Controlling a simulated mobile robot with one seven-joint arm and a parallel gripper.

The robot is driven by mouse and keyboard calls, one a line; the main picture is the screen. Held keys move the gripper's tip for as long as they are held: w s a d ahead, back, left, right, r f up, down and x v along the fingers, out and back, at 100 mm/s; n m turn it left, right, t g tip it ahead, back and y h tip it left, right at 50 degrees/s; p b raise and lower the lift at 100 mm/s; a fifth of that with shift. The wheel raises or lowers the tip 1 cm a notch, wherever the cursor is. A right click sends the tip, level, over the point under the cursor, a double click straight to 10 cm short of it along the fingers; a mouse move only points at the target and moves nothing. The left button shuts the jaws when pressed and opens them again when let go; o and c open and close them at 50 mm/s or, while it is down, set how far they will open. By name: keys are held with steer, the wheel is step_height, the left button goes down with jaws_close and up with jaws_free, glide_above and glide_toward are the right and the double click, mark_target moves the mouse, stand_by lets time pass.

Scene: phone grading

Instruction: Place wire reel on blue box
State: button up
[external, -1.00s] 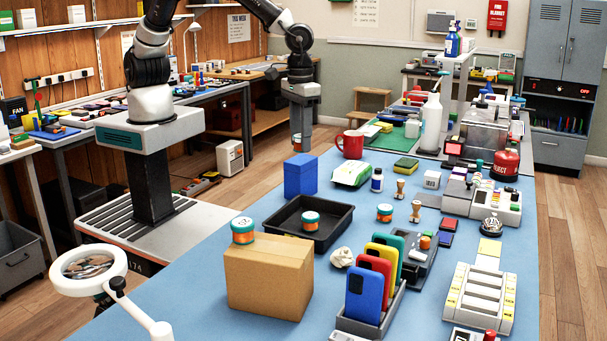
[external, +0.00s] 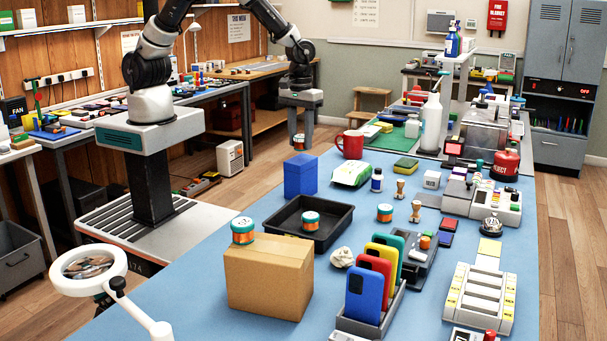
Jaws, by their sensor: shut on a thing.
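My gripper (external: 299,134) is at the back left of the blue table, shut on a wire reel (external: 299,143) with orange and teal bands. It holds the reel up in the air, above and behind the blue box in the picture. The blue box (external: 300,176) stands upright on the table, its top bare. Similar reels show elsewhere: one (external: 243,231) on a cardboard box, one (external: 311,220) in the black tray, and one (external: 385,212) on the table.
A red mug (external: 350,144) stands to the right of my gripper. A black tray (external: 343,232) and a cardboard box (external: 268,278) lie nearer the camera. A green-and-white pack (external: 351,173) lies right of the blue box.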

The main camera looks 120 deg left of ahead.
mark_target(301, 147)
steer(key=shift+f, duration=1.6)
steer(key=o, duration=1)
step_height(301, 147, up, 12)
steer(key=shift+r+p, duration=0.2)
steer(key=shift+p, duration=0.3)
